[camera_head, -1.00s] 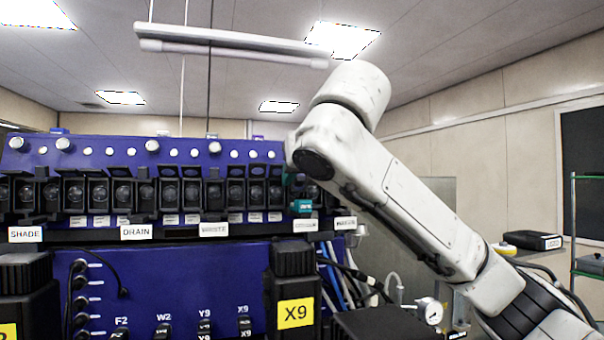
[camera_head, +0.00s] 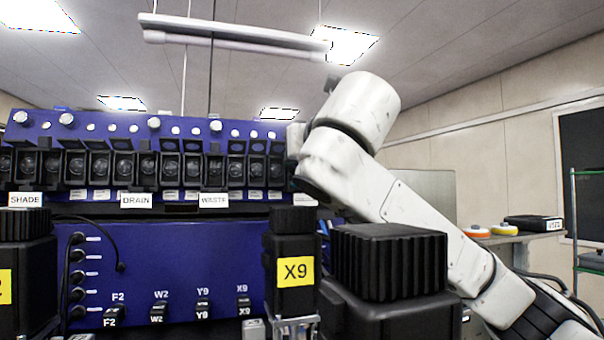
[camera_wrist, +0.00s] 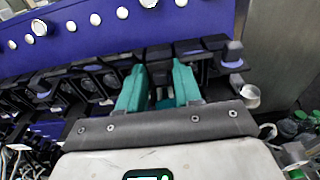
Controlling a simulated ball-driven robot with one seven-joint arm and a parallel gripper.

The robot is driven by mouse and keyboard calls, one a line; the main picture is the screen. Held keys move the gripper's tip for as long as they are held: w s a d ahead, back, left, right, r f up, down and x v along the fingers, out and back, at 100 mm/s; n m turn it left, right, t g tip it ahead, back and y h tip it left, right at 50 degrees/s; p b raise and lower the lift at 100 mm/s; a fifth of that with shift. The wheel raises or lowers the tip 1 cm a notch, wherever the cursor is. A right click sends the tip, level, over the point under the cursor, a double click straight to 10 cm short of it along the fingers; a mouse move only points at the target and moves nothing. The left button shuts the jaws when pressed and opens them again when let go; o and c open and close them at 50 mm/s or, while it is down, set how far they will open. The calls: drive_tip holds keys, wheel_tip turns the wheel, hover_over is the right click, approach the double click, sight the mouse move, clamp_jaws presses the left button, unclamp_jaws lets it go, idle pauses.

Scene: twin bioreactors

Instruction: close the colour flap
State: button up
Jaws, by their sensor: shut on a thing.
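In the wrist view, my gripper (camera_wrist: 160,92) shows two teal fingers. They are on either side of a dark flap part (camera_wrist: 161,76) near the right end of the row and are shut on it. It appears to be the colour flap, but no label can be read there. How far the flap is swung cannot be told. In the head view, my white arm covers the right end of the row, so the gripper and the colour label are hidden. The row of black flap housings (camera_head: 128,168) runs along the blue machine (camera_head: 170,255).
Labels SHADE (camera_head: 25,200), DRAIN (camera_head: 136,201) and WASTE (camera_head: 213,200) hang below the row. A black X9 block (camera_head: 293,248) and a large ribbed black block (camera_head: 388,262) stand in front, below my arm. A bench (camera_head: 510,237) lies at the right.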

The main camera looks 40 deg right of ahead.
drive_tip(key=shift+f+t+b, duration=0.2)
drive_tip(key=shift+t+b, duration=0.3)
drive_tip(key=shift+b, duration=0.05)
drive_tip(key=shift+r, duration=0.1)
drive_tip(key=o, duration=0.7)
drive_tip(key=shift+o, duration=0.2)
drive_tip(key=shift+s, duration=0.1)
drive_tip(key=b+v, duration=0.2)
drive_tip(key=v, duration=0.5)
drive_tip(key=shift+s, duration=0.15)
drive_tip(key=shift+a, duration=0.15)
